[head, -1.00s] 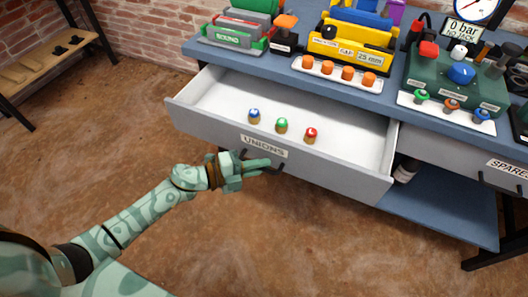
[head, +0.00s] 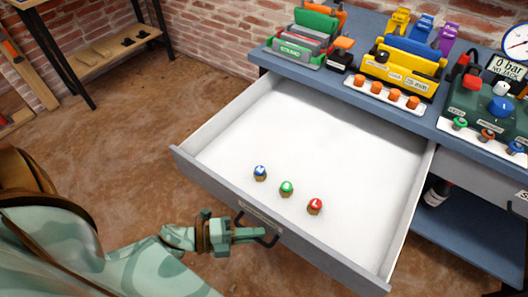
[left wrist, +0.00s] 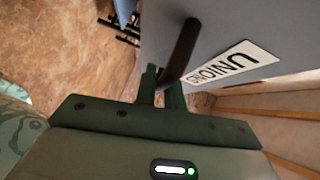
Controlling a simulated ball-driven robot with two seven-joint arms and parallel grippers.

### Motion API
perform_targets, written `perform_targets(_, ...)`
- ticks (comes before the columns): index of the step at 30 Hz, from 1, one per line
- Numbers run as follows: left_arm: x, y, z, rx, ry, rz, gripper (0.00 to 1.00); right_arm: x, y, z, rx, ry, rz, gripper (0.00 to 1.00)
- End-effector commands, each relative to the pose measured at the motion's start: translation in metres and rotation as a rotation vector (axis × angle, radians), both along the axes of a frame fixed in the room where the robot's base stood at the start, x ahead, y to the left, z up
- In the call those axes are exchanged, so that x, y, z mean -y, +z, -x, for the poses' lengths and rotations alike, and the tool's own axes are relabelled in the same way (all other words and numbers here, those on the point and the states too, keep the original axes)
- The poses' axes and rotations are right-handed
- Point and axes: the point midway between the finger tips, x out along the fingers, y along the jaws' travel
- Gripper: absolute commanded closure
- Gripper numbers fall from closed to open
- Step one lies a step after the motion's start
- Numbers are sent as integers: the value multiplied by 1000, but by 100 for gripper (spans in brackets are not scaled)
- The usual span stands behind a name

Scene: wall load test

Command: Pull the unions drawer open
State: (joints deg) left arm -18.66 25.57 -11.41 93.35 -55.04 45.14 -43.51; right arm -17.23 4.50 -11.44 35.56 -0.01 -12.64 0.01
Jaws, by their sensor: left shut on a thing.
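The unions drawer (head: 300,239) is pulled well out from under the blue bench in the head view. Three unions lie inside near its front: a blue-topped one (head: 260,173), a green-topped one (head: 287,188) and a red-topped one (head: 315,206). My left gripper (head: 256,235) is at the drawer's front, shut on the dark drawer handle (head: 268,238). In the left wrist view the handle (left wrist: 181,48) passes between the fingers (left wrist: 162,88), beside the UNIONS label (left wrist: 236,64). My right gripper is not in view.
The blue bench top (head: 350,58) carries a green-and-grey device (head: 300,45), a yellow device (head: 405,68) and a gauge unit at the right. A wooden shelf rack (head: 105,50) stands at the far left. The brown floor before the drawer is clear.

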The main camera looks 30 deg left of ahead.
Motion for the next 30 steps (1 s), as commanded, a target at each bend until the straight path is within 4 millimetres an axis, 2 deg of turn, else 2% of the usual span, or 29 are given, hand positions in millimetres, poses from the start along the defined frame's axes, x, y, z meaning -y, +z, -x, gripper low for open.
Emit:
perform_targets(3, -2, 0, 15, -1, 3, -2, 100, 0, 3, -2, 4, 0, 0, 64)
perform_targets(7, -2, 0, 24, 0, 2, -3, 100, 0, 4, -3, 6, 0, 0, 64)
perform_targets(21, -2, -1, 29, 0, 2, -2, 100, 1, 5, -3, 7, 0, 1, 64)
perform_targets(22, -2, -1, 29, 0, 2, -2, 86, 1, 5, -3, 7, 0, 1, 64)
perform_targets(23, -2, -1, 29, 0, 2, -2, 80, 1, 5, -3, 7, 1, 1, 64)
perform_targets(30, -2, 0, 29, 1, 1, -1, 80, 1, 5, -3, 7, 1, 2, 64)
